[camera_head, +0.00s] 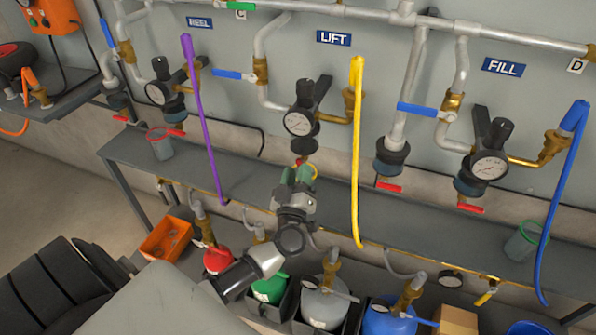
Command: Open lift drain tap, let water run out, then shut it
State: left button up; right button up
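The LIFT label (333,38) is on the wall panel above a regulator with a round gauge (299,123) and a dark bowl (304,146) beneath it. My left gripper (297,174), with green fingers, is just below this bowl, where the drain tap would sit. A small bit of red (299,161) shows at the fingertips; the rest of the tap is hidden. I cannot tell whether the fingers touch or grip it, and no water is visible. A yellow curved rim (313,168), perhaps of a cup, shows behind the fingers. My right gripper is out of view.
A yellow hose (357,150) hangs right of my gripper, a purple hose (203,120) left. The grey shelf (400,225) carries a red-rimmed cup (160,146) and a green-rimmed cup (523,243). Red-handled taps (387,186) hang under neighbouring units. Several cylinders (325,305) stand below.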

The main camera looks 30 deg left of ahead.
pick_arm(q)
jog(key=shift+w+a+r, duration=0.1)
jog(key=shift+w+a, duration=0.05)
jog(key=shift+w, duration=0.25)
jog(key=shift+c, duration=0.3)
grip_shut()
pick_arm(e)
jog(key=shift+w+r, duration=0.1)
